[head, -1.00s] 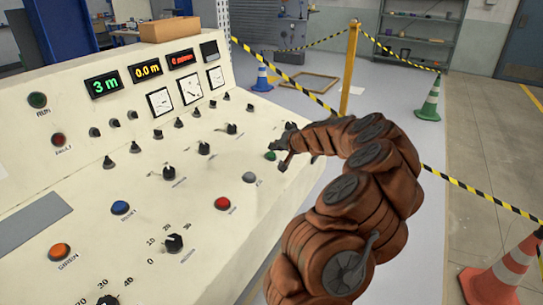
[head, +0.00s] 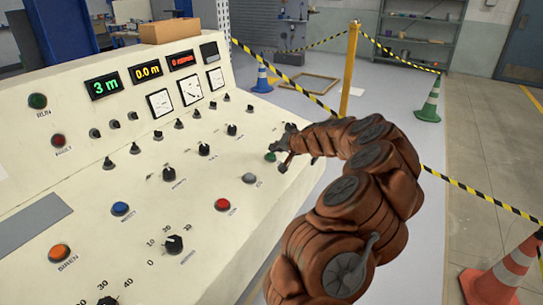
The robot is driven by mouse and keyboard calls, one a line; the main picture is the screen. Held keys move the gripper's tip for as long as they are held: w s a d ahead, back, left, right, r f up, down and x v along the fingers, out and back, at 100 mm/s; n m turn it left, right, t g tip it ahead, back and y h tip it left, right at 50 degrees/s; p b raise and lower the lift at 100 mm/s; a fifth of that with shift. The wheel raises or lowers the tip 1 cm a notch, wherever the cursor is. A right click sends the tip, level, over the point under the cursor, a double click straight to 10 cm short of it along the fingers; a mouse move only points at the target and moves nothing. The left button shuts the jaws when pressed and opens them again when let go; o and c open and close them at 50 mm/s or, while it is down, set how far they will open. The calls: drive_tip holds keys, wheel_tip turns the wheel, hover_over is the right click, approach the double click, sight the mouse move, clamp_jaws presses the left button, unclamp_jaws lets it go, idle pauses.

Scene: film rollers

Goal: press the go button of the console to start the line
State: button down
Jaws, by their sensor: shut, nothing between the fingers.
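The console (head: 140,245) is a cream sloped panel filling the left of the head view. A small green button (head: 270,157) sits near its right edge; I cannot read a label on it. My gripper (head: 279,154) is shut and empty, right at the green button. Its dark fingers partly hide the button's surroundings, and I cannot tell whether they touch it. My orange-brown arm reaches in from the lower right. The displays read 3 m (head: 103,85) in green, 0.0 m (head: 146,71) in yellow and a blurred red line (head: 182,59).
A red button (head: 222,204), a grey button (head: 249,178), a blue button (head: 120,208) and an orange siren button (head: 59,254) lie on the panel among several black knobs. A yellow post (head: 349,65) with striped tape and traffic cones (head: 500,272) stand to the right.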

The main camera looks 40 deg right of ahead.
drive_tip(key=shift+f, duration=0.2)
drive_tip(key=shift+w+f+b, duration=0.1)
drive_tip(key=shift+f+b, duration=0.15)
drive_tip(key=shift+b, duration=0.35)
drive_tip(key=shift+w+f+b, duration=0.1)
drive_tip(key=shift+f+b, duration=0.35)
drive_tip(key=shift+b, duration=0.05)
idle(0.7)
drive_tip(key=shift+r, duration=0.15)
drive_tip(key=shift+s+r+p, duration=0.2)
drive_tip(key=shift+r+p, duration=0.1)
drive_tip(key=shift+r, duration=0.4)
drive_tip(key=shift+r, duration=0.15)
drive_tip(key=r+p, duration=0.1)
drive_tip(key=r, duration=0.1)
drive_tip(key=s+r, duration=0.1)
drive_tip(key=r, duration=0.1)
drive_tip(key=shift+d+r+p, duration=0.2)
drive_tip(key=shift+r+p, duration=0.15)
idle(0.9)
